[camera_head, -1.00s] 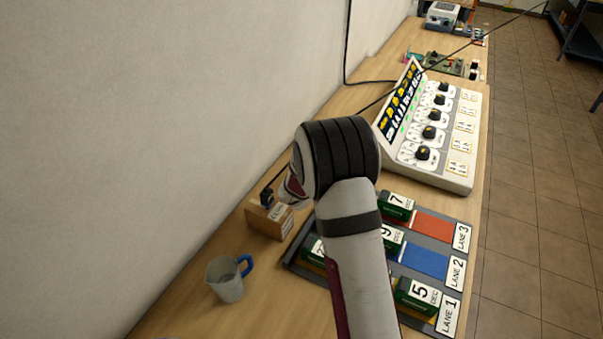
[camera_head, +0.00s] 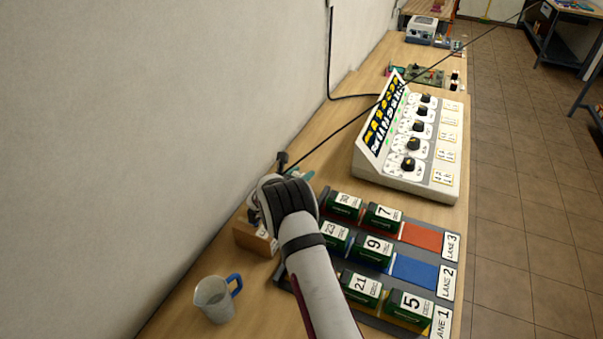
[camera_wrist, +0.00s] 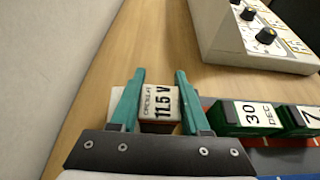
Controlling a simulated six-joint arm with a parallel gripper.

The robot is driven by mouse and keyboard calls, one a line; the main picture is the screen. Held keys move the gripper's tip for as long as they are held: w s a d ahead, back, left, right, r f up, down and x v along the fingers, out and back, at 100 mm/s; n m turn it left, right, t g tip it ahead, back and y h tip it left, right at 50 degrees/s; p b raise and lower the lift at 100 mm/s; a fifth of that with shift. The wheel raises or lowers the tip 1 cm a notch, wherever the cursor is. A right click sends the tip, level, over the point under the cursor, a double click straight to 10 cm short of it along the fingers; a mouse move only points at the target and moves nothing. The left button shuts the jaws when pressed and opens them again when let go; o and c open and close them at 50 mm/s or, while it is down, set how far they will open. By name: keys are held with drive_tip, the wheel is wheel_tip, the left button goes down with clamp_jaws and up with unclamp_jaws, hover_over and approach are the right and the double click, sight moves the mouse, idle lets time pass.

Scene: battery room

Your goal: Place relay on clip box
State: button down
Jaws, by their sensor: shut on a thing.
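My gripper (camera_wrist: 158,98) has teal fingers, shut on a small block with a white face marked "11.5 V" and a brown edge, apparently the relay (camera_wrist: 160,103). In the head view, the teal fingertips show in part beyond my round wrist joint, near the wall; the relay cannot be made out there. A brown box with a white label, apparently the clip box (camera_head: 248,240), sits on the bench just below and left of my wrist, partly covered by it. Its top is largely hidden, and it cannot be made out in the wrist view.
A mug (camera_head: 213,300) with a blue handle stands nearer than the box. The lane tray (camera_head: 372,209) with several green batteries lies to the right. A sloped control panel (camera_head: 405,150) stands farther along the bench. A thin black cable (camera_head: 345,125) crosses above the bench.

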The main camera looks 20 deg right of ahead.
drive_tip(key=shift+c, duration=1.9)
unclamp_jaws()
